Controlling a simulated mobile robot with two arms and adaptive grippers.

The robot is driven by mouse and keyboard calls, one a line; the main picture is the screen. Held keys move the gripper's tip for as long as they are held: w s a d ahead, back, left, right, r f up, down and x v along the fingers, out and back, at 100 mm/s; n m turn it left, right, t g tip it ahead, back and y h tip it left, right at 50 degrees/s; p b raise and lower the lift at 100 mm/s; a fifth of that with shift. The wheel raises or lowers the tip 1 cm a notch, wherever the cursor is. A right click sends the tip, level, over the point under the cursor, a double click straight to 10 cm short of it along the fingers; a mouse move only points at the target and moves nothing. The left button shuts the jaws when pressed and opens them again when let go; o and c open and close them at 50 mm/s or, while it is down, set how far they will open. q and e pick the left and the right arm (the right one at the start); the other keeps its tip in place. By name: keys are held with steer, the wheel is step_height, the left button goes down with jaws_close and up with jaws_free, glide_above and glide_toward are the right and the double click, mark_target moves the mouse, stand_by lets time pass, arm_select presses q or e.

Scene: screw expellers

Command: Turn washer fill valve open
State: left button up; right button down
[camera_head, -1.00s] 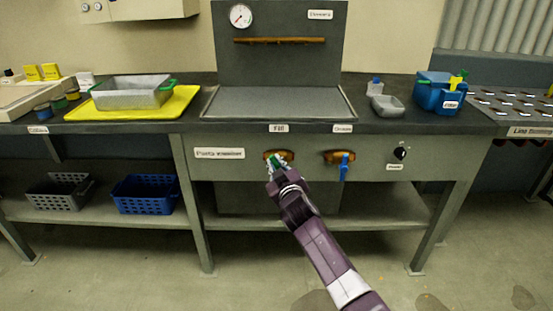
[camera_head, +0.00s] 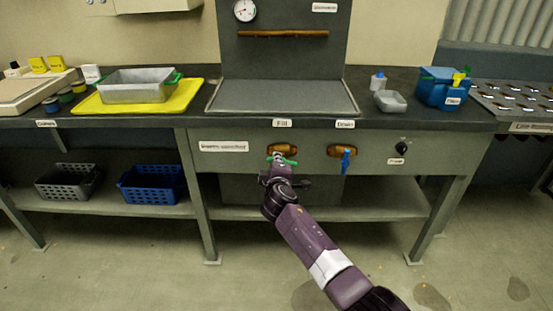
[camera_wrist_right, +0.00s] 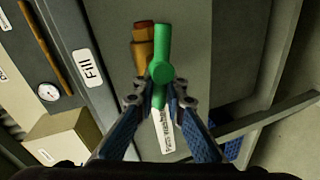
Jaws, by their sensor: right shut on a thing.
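The washer's fill valve (camera_head: 283,149) is a brass body on the grey front panel, below the "Fill" label (camera_head: 282,124). My right gripper (camera_head: 279,164) reaches up from below and is shut on the green handle. In the right wrist view the green handle (camera_wrist_right: 161,52) runs between the fingertips (camera_wrist_right: 160,97), beside the brass body (camera_wrist_right: 142,48). The fingers cover part of the handle. My left gripper is not in view.
The drain valve (camera_head: 341,151) with a blue handle hanging down is to the right, and a black knob (camera_head: 403,147) beyond it. The counter edge is above. A lower shelf holds a grey basket (camera_head: 68,182) and a blue basket (camera_head: 152,185).

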steer(key=shift+f+n+h, duration=0.3)
steer(key=shift+n+h, duration=0.1)
steer(key=shift+n, duration=0.4)
steer(key=c, duration=2)
jaws_free()
steer(key=shift+o, duration=0.2)
steer(key=shift+s, duration=0.1)
steer(key=v, duration=1.2)
